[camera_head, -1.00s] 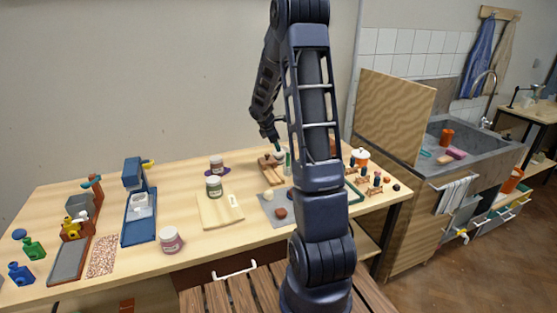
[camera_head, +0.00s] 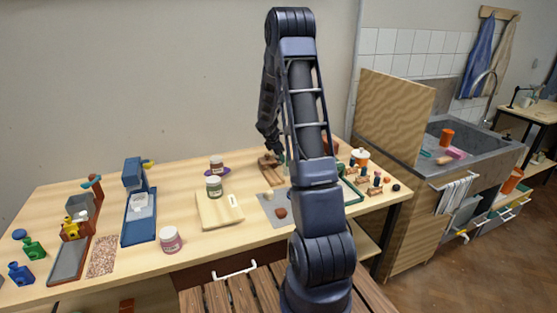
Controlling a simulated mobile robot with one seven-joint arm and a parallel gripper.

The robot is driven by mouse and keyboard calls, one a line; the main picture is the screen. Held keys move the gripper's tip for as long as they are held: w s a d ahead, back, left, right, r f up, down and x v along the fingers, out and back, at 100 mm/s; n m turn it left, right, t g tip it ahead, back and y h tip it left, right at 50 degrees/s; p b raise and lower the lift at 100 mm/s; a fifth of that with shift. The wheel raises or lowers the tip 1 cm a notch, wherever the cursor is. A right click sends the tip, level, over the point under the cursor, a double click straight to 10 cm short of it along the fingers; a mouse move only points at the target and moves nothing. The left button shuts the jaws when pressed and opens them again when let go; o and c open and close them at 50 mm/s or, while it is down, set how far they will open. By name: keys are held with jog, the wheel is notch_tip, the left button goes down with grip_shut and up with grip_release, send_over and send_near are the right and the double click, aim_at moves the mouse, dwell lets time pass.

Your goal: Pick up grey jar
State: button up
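I cannot make out a clearly grey jar. Three lidded jars stand upright on the worktable: a pink jar (camera_head: 171,241) near the front edge, a green jar (camera_head: 214,188) on a pale board, and a dark-red-labelled jar (camera_head: 217,166) on a purple mat behind it. My gripper (camera_head: 272,152) is small in this view, low over the back of the table near a wooden block, right of these jars and apart from them. My arm partly covers that area, so whether the fingers are open or hold anything is unclear.
A blue stand (camera_head: 138,205) and a brown-grey device (camera_head: 76,228) stand at the left. The pale board (camera_head: 221,218) lies mid-table. The front middle-left has some free room.

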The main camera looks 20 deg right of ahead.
jog(key=x, duration=0.2)
jog(key=shift+w+d+f, duration=0.1)
jog(key=shift+f, duration=0.2)
jog(key=c, duration=0.9)
jog(key=shift+r, duration=0.2)
